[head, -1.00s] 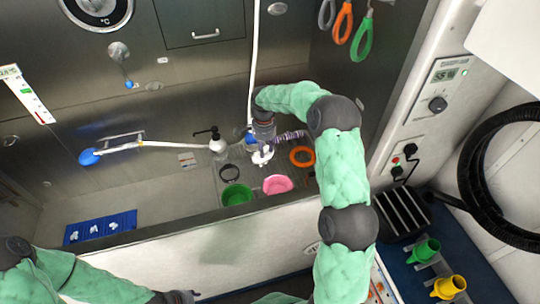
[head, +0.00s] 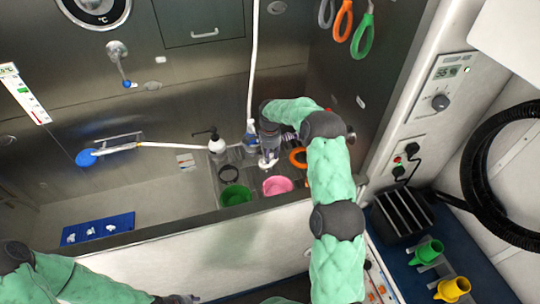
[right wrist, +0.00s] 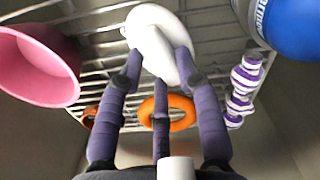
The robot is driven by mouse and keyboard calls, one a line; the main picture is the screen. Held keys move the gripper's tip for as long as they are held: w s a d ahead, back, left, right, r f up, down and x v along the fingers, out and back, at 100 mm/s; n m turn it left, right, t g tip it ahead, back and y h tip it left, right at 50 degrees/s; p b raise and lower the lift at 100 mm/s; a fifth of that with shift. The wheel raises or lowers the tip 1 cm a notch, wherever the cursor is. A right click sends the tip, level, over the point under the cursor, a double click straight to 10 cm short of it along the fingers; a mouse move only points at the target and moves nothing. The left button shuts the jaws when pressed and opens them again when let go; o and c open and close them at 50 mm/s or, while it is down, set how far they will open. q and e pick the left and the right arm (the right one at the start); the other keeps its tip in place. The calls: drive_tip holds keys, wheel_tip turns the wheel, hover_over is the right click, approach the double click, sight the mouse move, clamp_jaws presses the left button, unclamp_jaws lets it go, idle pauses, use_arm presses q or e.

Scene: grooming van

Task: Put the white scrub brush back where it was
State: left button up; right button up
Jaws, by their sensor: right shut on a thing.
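The white scrub brush (right wrist: 152,38) is held between the purple-grey fingers of my right gripper (right wrist: 158,75). In the head view the brush (head: 268,163) is a small white shape under the right gripper (head: 269,148), above the rack (head: 247,179) behind the tub's front wall. Whether the brush touches the rack is unclear. In the wrist view the rack's bars (right wrist: 95,45) show behind the brush. My left gripper (head: 180,299) shows only as a dark piece at the bottom edge; its fingers cannot be made out.
Around the brush are a pink bowl (head: 278,186), a green bowl (head: 235,195), an orange ring (head: 298,157), a white pump bottle (head: 216,144), a blue-labelled bottle (head: 251,132) and a purple-striped thing (right wrist: 243,84). A blue mat (head: 98,229) lies left. The tub floor's middle is clear.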

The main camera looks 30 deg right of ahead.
drive_tip(key=shift+f, duration=0.1)
drive_tip(key=o, duration=1)
wheel_tip(320, 180, up, 12)
drive_tip(key=shift+r+p, duration=0.1)
drive_tip(key=shift+p, duration=1)
